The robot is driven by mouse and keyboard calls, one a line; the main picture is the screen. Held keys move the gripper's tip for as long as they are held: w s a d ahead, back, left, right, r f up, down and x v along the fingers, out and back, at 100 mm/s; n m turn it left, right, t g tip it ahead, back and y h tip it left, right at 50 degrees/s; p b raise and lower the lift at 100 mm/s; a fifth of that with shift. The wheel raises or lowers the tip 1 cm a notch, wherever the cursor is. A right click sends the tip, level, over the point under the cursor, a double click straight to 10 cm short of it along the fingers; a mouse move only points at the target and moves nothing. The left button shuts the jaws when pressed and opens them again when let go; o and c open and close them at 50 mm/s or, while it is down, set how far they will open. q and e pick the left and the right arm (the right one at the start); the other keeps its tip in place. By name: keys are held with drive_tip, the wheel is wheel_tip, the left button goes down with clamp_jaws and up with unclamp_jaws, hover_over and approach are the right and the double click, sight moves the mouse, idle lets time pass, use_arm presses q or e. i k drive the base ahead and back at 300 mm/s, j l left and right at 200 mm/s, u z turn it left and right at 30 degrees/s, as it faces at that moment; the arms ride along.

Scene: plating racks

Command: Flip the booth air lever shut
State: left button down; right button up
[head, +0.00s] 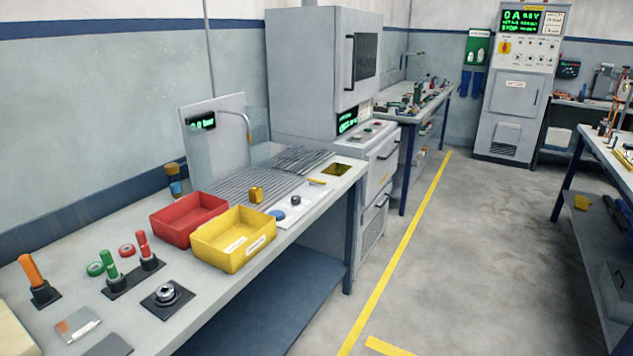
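A small booth-like station stands at the far part of the left workbench, with a grey back panel (222,150), a small green-lit display (201,121), a clear side screen (262,138) and a bent pipe. A slatted grey grille (240,192) lies in front of it. A small yellow bar (317,182) lies near the grille's right end; it may be the air lever, but I cannot tell this or its position. A yellow block (256,194) sits at the grille's front edge. Neither of my grippers is in view.
A red bin (189,219) and a yellow bin (233,240) stand on the bench before the grille. Coloured handles and rings stand nearer. A tall grey machine (315,75) stands beyond. The floor (460,260) to the right is clear, with yellow lines.

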sight(310, 180)
drive_tip(key=i+z, duration=0.45)
drive_tip(key=i, duration=0.15)
drive_tip(key=i+j+z, duration=0.25)
drive_tip(key=i+z, duration=0.15)
drive_tip(key=i, duration=0.2)
